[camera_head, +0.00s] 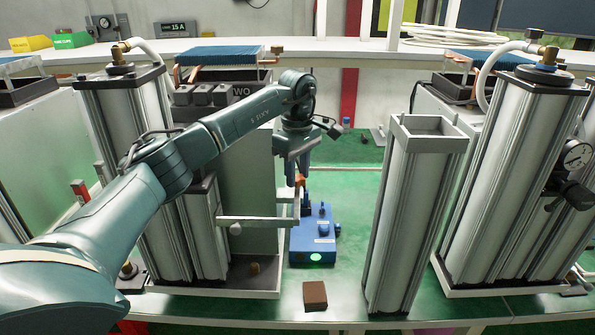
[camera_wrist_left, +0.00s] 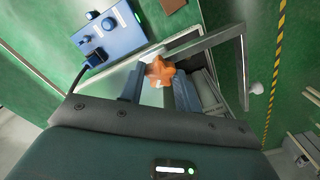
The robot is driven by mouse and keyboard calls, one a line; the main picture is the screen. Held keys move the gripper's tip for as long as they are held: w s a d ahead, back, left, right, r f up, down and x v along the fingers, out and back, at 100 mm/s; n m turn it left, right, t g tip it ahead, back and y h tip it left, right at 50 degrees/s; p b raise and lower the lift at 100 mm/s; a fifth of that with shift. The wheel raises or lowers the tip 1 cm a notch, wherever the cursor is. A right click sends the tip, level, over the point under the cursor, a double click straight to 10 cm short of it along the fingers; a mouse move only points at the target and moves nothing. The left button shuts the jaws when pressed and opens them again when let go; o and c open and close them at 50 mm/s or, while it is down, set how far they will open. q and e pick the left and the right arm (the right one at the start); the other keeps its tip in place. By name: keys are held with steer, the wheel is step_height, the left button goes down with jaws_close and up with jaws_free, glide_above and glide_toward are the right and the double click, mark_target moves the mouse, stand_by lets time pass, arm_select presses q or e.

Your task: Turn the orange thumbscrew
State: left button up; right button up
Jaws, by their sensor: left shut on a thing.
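The orange thumbscrew (camera_wrist_left: 160,73) shows in the left wrist view between the fingertips of my left gripper (camera_wrist_left: 157,86). It sits at a corner of a pale metal frame (camera_wrist_left: 215,45). In the head view, only a small part of the thumbscrew (camera_head: 300,181) shows below my left gripper (camera_head: 297,178), which points down from above. The gripper is shut on the thumbscrew, with a dark blue finger on each side of it. The thumbscrew's lower part is hidden. My right gripper is in neither view.
A blue control box (camera_head: 312,241) with knobs and a green light stands close beside the frame. A brown block (camera_head: 315,296) lies in front of it. A tall column (camera_head: 412,220) stands to the right, and the left column (camera_head: 150,180) is behind my arm.

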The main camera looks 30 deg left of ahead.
mark_target(297, 176)
arm_select(q)
steer(key=n, duration=1.3)
steer(key=shift+n, duration=0.4)
stand_by(0.3)
steer(key=o, duration=1)
steer(key=shift+r, duration=0.1)
steer(key=shift+r, duration=0.3)
step_height(297, 176, up, 12)
steer(key=shift+r+b, duration=0.2)
steer(key=shift+b, duration=0.5)
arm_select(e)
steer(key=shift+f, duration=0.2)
